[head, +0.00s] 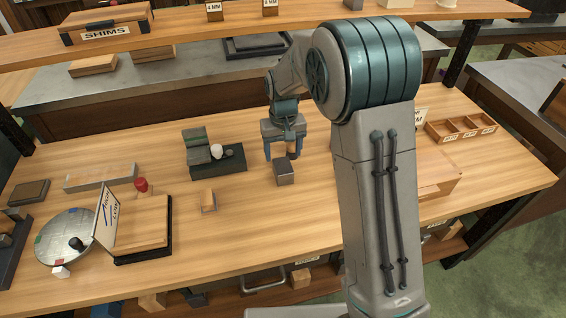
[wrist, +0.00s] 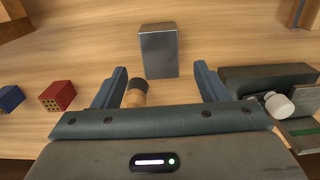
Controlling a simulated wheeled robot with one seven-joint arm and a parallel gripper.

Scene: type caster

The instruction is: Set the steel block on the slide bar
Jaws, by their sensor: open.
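The steel block (head: 285,174) is a small grey upright block on the wooden workbench, just in front of my gripper (head: 284,150). In the wrist view the steel block (wrist: 159,52) stands beyond my gripper (wrist: 161,70), roughly centred between the two blue fingers. The fingers are apart, with the block not held. A long, low, pale grey bar (head: 100,178) lies at the left of the bench. I cannot tell for sure whether it is the slide bar.
A dark green device with a white knob (head: 217,150) stands left of my gripper. A small wood-and-dark round piece (wrist: 136,92) shows near the left finger. A red block (wrist: 57,96) and a blue block (wrist: 10,99) are farther left. A round plate (head: 75,238) sits at front left.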

